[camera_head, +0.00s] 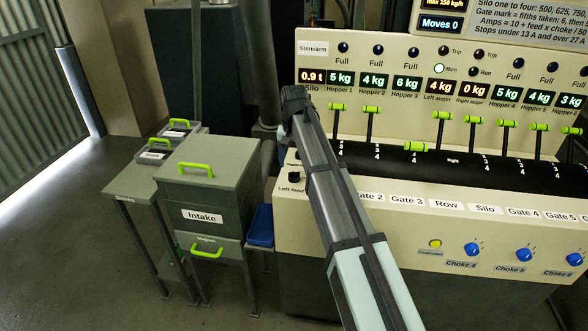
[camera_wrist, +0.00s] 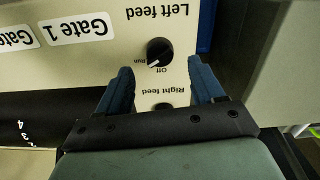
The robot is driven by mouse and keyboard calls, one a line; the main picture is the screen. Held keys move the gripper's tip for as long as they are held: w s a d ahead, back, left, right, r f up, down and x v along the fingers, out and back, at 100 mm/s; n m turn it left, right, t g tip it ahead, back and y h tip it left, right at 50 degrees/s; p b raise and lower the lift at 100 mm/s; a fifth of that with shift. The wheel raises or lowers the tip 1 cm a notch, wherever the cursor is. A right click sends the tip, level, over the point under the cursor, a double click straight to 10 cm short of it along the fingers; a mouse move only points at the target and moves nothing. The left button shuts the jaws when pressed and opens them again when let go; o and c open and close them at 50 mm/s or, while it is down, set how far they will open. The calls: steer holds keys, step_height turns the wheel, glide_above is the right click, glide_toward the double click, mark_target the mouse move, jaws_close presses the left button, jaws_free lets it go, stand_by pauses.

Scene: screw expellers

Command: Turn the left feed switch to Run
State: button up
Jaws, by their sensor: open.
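The left feed switch (camera_wrist: 160,51) is a round black knob on the cream panel, under the upside-down "Left feed" label in the wrist view. Its white mark points toward the lower left, between the "Off" and "Run" words; I cannot tell exactly which it meets. In the head view the switch (camera_head: 293,177) sits at the panel's left end. My gripper (camera_wrist: 160,65) is open, its two blue fingers apart, with the left feed switch just beyond the fingertips. I see no contact with it. The gripper's fingers cannot be made out in the head view.
A right feed switch (camera_wrist: 163,106) shows between my fingers, partly hidden by the gripper body. A "Gate 1" label (camera_wrist: 78,29) lies to the left. The head view shows green-handled levers (camera_head: 372,112), blue choke knobs (camera_head: 473,249) and a grey Intake bin (camera_head: 205,185).

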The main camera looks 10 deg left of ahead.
mark_target(294, 172)
step_height(294, 172, up, 9)
stand_by(0.4)
steer(key=s+d+f+n+t, duration=0.1)
steer(key=s+d+f+n, duration=0.15)
steer(key=s+f, duration=0.45)
steer(key=s+d+f+n+t, duration=0.2)
steer(key=s+d+f, duration=0.1)
steer(key=s+f, duration=0.45)
steer(key=s+d+f+m+g, duration=0.15)
steer(key=s+d+f, duration=0.35)
steer(key=f, duration=0.6)
steer(key=s+d+f+g, duration=0.2)
steer(key=d+f, duration=0.4)
steer(key=f, duration=0.4)
steer(key=s+d+f+m+g, duration=0.15)
steer(key=s+d+f, duration=0.35)
steer(key=f, duration=0.6)
steer(key=s+d+f+m+g, duration=0.1)
steer(key=s+d+f+g, duration=0.1)
steer(key=s+d+f, duration=0.3)
steer(key=s+d+f+m+g, duration=0.2)
steer(key=s+d+f, duration=0.3)
steer(key=s+f, duration=0.7)
steer(key=s, duration=0.8)
steer(key=shift+f+g, duration=0.3)
steer(key=shift+g, duration=0.1)
